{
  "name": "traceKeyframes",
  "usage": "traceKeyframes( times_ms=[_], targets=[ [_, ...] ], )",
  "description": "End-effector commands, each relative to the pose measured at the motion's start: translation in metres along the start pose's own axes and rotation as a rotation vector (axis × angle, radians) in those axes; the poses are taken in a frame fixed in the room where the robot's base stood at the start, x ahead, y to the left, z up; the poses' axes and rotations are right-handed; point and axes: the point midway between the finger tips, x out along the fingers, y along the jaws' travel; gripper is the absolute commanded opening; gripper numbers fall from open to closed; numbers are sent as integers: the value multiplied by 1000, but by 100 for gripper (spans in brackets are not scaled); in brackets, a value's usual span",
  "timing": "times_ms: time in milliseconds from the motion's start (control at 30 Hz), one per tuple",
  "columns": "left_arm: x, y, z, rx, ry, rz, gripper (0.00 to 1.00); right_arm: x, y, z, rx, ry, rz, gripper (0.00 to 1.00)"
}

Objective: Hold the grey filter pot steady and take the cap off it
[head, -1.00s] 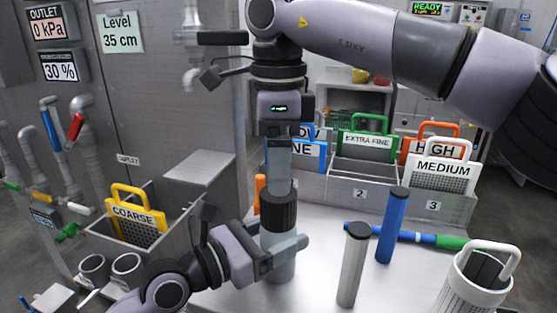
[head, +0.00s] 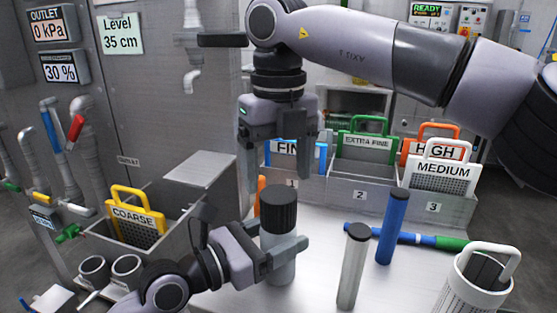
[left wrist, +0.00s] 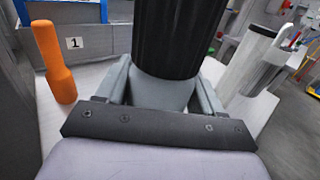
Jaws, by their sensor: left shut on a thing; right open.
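The grey filter pot (head: 279,264) stands upright on the metal bench in the head view. Its black ribbed cap (head: 278,208) sits on top. My left gripper (head: 285,252) is shut around the pot's grey body, below the cap. In the left wrist view the fingers lie on both sides of the pot (left wrist: 162,92), with the dark cap (left wrist: 180,38) above. My right gripper (head: 264,172) is open and empty, fingers pointing down, above the cap and apart from it.
A grey cylinder (head: 351,270) and a blue cylinder (head: 393,228) stand right of the pot. A blue and green tool (head: 430,238) lies behind them. An orange handle (left wrist: 55,65) stands close to the pot. Labelled plates stand in bins behind.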

Motion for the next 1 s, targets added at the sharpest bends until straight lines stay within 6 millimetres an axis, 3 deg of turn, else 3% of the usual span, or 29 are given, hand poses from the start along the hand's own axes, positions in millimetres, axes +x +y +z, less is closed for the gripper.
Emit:
traceKeyframes(
  times_ms=[400, 833, 1000],
  targets=[
    [0, 0, 0, 0, 0, 0, 0, 61, 0, 0, -3, 1, 0, 80],
    [0, 0, 0, 0, 0, 0, 0, 71, 0, 0, -3, -1, 0, 80],
    [0, 0, 0, 0, 0, 0, 0, 71, 0, 0, -3, -1, 0, 24]
  ],
)
